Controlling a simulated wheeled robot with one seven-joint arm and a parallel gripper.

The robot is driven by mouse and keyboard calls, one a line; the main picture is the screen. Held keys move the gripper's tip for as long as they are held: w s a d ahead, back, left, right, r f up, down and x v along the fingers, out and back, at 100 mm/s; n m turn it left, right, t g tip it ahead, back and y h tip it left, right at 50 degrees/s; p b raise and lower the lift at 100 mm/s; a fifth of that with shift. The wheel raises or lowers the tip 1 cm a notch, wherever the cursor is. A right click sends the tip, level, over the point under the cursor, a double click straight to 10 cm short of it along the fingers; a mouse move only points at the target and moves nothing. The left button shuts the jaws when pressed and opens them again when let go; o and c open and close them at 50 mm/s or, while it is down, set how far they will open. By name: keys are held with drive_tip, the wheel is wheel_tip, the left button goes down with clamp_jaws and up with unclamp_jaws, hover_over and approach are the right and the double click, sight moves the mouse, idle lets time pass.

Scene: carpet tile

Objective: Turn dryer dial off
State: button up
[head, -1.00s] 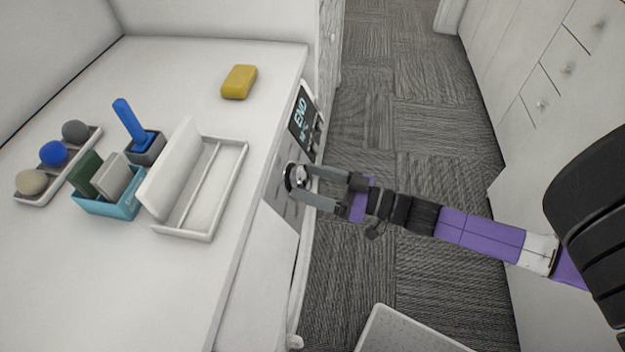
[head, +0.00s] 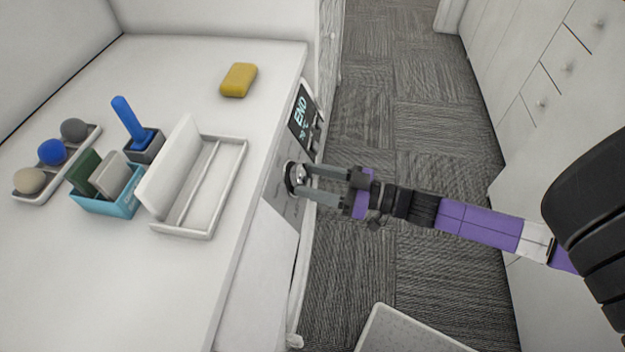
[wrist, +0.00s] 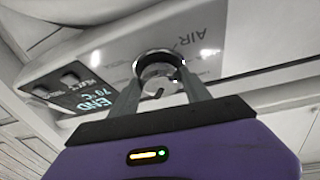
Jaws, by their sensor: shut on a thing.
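The dryer's round chrome-rimmed dial (head: 292,178) sits on the front panel below the counter edge in the head view. It also shows in the wrist view (wrist: 158,60), between the two fingers. My gripper (head: 310,181) reaches in from the right and is shut on the dial, with one finger on each side of it. The dryer's display (head: 302,118) reads "END" and a temperature, which reads 70 °C in the wrist view (wrist: 92,98). The dial's pointer position is not clear.
The white top (head: 120,290) holds a yellow block (head: 239,80), an open white case (head: 236,172), a teal box (head: 132,200), a blue-handled item (head: 130,122) and a tray of balls (head: 84,150). White drawers (head: 560,80) stand right across the carpet (head: 400,110).

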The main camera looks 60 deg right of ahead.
drive_tip(key=n+y, duration=0.1)
drive_tip(key=n, duration=0.1)
drive_tip(key=n+y, duration=0.2)
drive_tip(key=n, duration=0.1)
drive_tip(key=shift+w+d+n+g+b, duration=0.1)
drive_tip(key=shift+d+n+g+b, duration=0.1)
drive_tip(key=shift+n+g+b, duration=0.15)
drive_tip(key=shift+d+n+g+y, duration=0.15)
drive_tip(key=shift+n+g+y, duration=0.75)
drive_tip(key=shift+n, duration=0.95)
drive_tip(key=o, duration=1.4)
drive_tip(key=shift+b+v, duration=0.9)
drive_tip(key=shift+v, duration=3)
drive_tip(key=shift+w+f, duration=0.1)
